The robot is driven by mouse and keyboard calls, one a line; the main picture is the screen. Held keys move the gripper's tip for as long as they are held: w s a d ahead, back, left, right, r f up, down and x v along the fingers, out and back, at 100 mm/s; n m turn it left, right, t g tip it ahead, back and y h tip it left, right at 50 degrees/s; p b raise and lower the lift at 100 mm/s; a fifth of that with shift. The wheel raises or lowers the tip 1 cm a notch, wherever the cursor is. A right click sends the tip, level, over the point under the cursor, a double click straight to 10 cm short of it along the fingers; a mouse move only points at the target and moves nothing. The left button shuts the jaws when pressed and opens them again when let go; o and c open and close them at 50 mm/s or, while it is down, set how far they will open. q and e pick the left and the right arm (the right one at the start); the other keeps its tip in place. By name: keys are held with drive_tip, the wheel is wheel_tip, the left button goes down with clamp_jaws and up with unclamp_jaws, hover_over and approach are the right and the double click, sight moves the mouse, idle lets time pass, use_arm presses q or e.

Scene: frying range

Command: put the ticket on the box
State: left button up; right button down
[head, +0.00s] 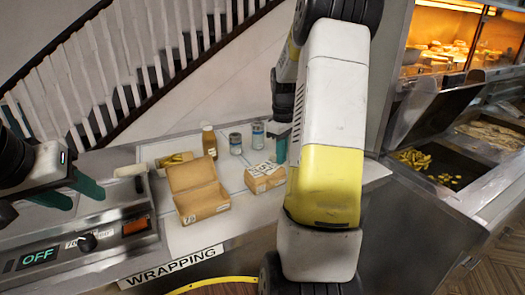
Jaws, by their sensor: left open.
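A small closed brown box (266,184) stands on the wrapping counter, left of my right arm. A white patch with dark print (259,169), which looks like the ticket, lies on its top; I cannot tell whether it is loose or part of the box. A larger brown box (203,208) stands open to its left, lid up. My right gripper (281,150) shows only a teal finger just behind the small box; my arm hides the rest. My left gripper (72,194) is open and empty at the left, above the control panel.
A brown bottle (209,141) and two grey cans (235,144) stand at the back of the counter, beside a tray of yellow food (175,160). A control panel (85,243) borders the counter at left. Fryer bays (430,170) are at right.

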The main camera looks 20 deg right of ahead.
drive_tip(key=shift+f, duration=0.15)
drive_tip(key=c, duration=1.7)
unclamp_jaws()
wheel_tip(320, 180, up, 12)
wheel_tip(320, 180, up, 4)
drive_tip(key=t, duration=0.1)
hover_over(271, 171)
drive_tip(key=s+a+m+t, duration=0.1)
drive_tip(key=s+a, duration=0.4)
drive_tip(key=s, duration=0.1)
drive_tip(key=s+a+m+t+y, duration=0.1)
drive_tip(key=s+a+m+t, duration=0.1)
drive_tip(key=s+a, duration=0.3)
drive_tip(key=s+a+m+t+y, duration=0.1)
drive_tip(key=s+a+m+t, duration=0.1)
drive_tip(key=s+a, duration=0.4)
drive_tip(key=shift+s+f, duration=0.2)
drive_tip(key=shift+s, duration=0.45)
